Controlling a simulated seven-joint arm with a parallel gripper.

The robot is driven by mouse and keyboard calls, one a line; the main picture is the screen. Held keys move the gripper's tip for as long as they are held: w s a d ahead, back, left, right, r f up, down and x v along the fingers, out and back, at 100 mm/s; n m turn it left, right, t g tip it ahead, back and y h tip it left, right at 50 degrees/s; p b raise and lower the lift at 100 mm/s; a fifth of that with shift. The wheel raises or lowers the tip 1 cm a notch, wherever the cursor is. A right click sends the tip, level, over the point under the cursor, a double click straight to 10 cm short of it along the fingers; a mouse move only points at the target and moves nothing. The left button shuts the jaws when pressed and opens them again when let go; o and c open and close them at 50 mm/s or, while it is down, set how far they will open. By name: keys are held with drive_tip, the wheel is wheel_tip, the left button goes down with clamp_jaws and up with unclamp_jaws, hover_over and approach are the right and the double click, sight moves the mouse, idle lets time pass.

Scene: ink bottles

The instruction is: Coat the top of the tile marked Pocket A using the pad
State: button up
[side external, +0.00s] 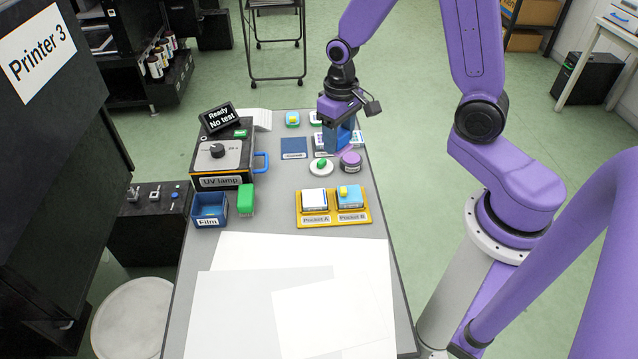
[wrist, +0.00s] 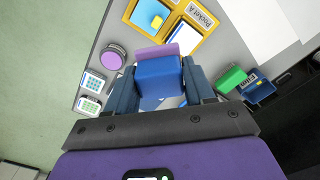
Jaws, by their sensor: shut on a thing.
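My gripper (side external: 337,138) is shut on a pad, a blue block (wrist: 158,78) with a purple layer (wrist: 150,55) at its far end in the wrist view. It holds the pad above the back right of the table, behind the pocket tray. The white Pocket A tile (side external: 314,196) sits in the left pocket of the yellow tray (side external: 333,222), with bare white on top. In the wrist view the pad partly hides the Pocket A side (wrist: 184,36). The Pocket B tile (side external: 350,203) is blue with a yellow piece (side external: 343,191) on it.
A purple-lidded jar (side external: 351,161) and a white round dish (side external: 316,171) with a green knob stand between gripper and tray. The UV lamp (side external: 221,160), blue Film bin (side external: 209,210) and green block (side external: 246,200) are at left. Flat white sheets (side external: 240,300) cover the front.

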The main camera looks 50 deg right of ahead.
drive_tip(key=shift+w+a+f, duration=0.9)
drive_tip(key=shift+a+f, duration=0.35)
drive_tip(key=shift+f, duration=0.8)
drive_tip(key=shift+w+a+f, duration=0.95)
drive_tip(key=shift+a+f, duration=0.3)
drive_tip(key=shift+f, duration=0.85)
drive_tip(key=shift+w+a+f, duration=0.9)
drive_tip(key=shift+a+f, duration=0.35)
drive_tip(key=shift+f, duration=0.8)
drive_tip(key=shift+f, duration=1.05)
drive_tip(key=shift+s+d+r, duration=0.15)
drive_tip(key=shift+s+d, duration=2.25)
drive_tip(key=shift+s, duration=0.05)
